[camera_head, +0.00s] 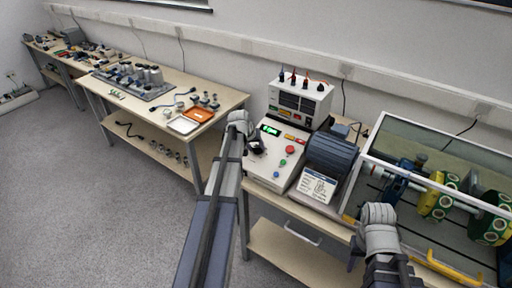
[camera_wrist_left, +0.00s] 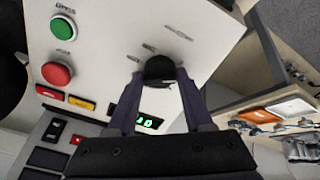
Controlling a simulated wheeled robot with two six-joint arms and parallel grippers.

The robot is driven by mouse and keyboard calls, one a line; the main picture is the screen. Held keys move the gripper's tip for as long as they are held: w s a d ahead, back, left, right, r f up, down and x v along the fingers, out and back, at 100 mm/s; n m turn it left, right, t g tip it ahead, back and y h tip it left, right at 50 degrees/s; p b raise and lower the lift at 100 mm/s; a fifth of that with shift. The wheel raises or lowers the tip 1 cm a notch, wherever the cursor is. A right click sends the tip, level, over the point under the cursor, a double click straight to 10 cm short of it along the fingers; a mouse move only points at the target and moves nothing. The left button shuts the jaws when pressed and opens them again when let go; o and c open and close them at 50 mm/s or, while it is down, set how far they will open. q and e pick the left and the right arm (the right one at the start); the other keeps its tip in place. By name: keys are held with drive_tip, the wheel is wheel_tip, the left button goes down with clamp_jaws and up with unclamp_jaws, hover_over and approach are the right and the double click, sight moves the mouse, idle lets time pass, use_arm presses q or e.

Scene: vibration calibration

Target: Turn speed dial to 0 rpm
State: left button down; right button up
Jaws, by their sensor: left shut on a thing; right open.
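The speed dial is a black round knob (camera_wrist_left: 159,69) on the white sloped control panel (camera_head: 272,165). In the left wrist view my left gripper (camera_wrist_left: 158,80) has its two fingers closed on either side of the knob. In the head view my left gripper (camera_head: 254,146) is at the panel's upper left, and the knob there is mostly hidden by it. A green lit display (camera_head: 270,130) is beside the knob; its digits are partly covered in the left wrist view (camera_wrist_left: 148,121). My right gripper (camera_head: 377,213) is at the front of the glazed enclosure, fingers hard to see.
A red button (camera_head: 290,149) and a green button (camera_head: 283,162) are on the panel. A blue motor (camera_head: 331,154) and a glazed enclosure with a yellow handle (camera_head: 445,267) stand to the right. Another bench (camera_head: 178,82) holds trays and parts.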

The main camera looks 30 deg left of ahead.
use_arm(q)
drive_tip(key=shift+n, duration=1.3)
drive_tip(key=shift+c, duration=1.6)
unclamp_jaws()
drive_tip(key=shift+r, duration=0.1)
drive_tip(key=p+v, duration=0.7)
drive_tip(key=shift+s+r, duration=0.2)
drive_tip(key=shift+r, duration=0.1)
